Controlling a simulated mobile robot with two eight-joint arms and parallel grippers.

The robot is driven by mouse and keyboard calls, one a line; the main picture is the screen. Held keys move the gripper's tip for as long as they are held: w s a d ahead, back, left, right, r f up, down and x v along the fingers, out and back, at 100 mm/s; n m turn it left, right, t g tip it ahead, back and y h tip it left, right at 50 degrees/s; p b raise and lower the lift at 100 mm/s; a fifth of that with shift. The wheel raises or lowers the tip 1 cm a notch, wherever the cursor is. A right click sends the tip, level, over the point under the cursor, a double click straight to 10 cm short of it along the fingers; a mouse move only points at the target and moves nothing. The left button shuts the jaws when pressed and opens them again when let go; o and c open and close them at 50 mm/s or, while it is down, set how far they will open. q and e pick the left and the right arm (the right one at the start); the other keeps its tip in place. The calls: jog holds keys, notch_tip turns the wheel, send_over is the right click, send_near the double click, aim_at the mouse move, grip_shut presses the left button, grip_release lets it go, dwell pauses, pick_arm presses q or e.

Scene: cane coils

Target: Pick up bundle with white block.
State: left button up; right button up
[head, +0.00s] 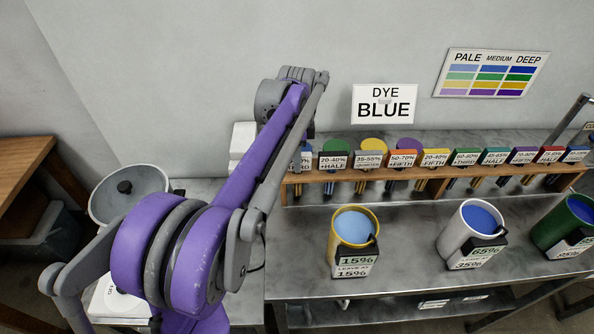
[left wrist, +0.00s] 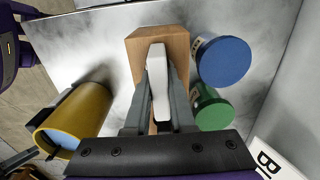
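In the left wrist view a white block (left wrist: 157,58) stands at the end of the wooden rack (left wrist: 176,36). My left gripper (left wrist: 158,82) has a finger along each side of the white block, with no clear gap on either side. The cane bundle under this block is hidden. In the head view my left arm covers the left end of the rack, its gripper and the white block. My right gripper is in neither view.
More labelled blocks with bundles hang along the rack (head: 327,177) in the head view. Blue (left wrist: 222,60) and green jars (left wrist: 213,110) stand close beside the gripper. A yellow pot (head: 347,245) and a white pot (head: 456,238) stand in front. A sign (head: 384,103) is behind.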

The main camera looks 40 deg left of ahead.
pick_arm(q)
grip_shut()
jog(key=shift+r, duration=0.1)
notch_tip(320, 180, up, 18)
jog(key=p, duration=0.2)
jog(key=shift+p, duration=0.3)
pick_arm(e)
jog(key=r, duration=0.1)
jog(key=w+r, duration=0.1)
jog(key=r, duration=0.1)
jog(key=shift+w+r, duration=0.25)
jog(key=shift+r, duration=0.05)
pick_arm(q)
jog(key=shift+r, duration=0.15)
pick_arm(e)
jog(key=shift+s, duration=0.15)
